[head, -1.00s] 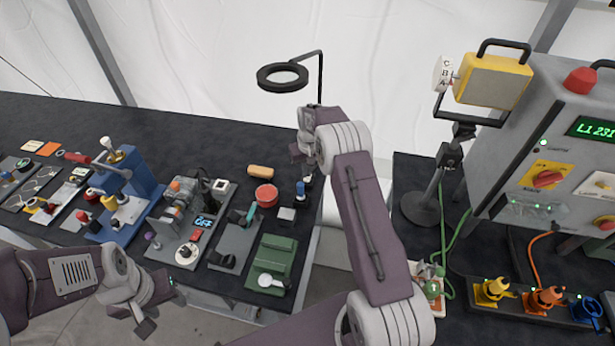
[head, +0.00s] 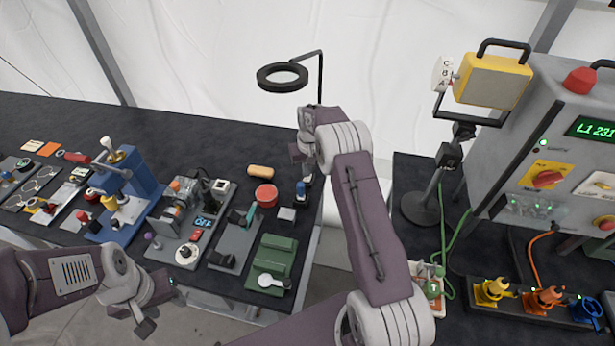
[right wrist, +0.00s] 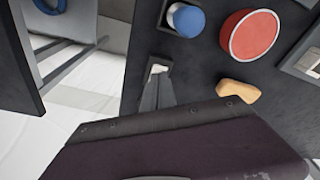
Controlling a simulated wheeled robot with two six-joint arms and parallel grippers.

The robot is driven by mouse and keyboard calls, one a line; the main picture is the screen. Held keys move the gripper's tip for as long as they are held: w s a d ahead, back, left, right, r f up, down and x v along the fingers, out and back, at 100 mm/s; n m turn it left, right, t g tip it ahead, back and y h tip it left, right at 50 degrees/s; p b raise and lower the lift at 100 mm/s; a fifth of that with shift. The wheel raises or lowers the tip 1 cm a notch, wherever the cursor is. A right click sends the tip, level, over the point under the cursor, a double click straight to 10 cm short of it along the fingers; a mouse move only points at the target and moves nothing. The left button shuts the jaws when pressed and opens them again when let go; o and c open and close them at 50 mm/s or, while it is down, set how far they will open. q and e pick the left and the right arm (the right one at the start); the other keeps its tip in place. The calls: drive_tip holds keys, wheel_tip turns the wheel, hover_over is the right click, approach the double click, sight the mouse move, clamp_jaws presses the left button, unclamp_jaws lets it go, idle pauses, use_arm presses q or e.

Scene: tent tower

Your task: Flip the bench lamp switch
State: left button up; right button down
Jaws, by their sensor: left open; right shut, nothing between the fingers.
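The bench lamp (head: 283,76) is a dark ring on a thin bent post at the back edge of the bench. In the right wrist view a small white switch (right wrist: 157,69) sits in a dark housing on the bench edge. My right gripper (right wrist: 156,92) is shut and empty, with its fingertips right at the switch; whether they touch it I cannot tell. In the head view my right gripper (head: 307,178) and arm hide the switch and the foot of the lamp post. My left gripper (head: 160,305) is open and empty in front of the bench.
Close to my right gripper are a blue-capped item (right wrist: 186,20), a red round tin (right wrist: 250,34) and a tan piece (right wrist: 238,90). A blue press (head: 125,197) and several devices crowd the bench. A grey control cabinet (head: 550,150) stands right, past a gap.

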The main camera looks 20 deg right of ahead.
drive_tip(key=shift+f+b, duration=0.5)
drive_tip(key=shift+f, duration=0.35)
idle(0.5)
drive_tip(key=shift+r, duration=0.1)
wheel_tip(320, 180, up, 7)
drive_tip(key=p, duration=0.5)
drive_tip(key=shift+p, duration=0.4)
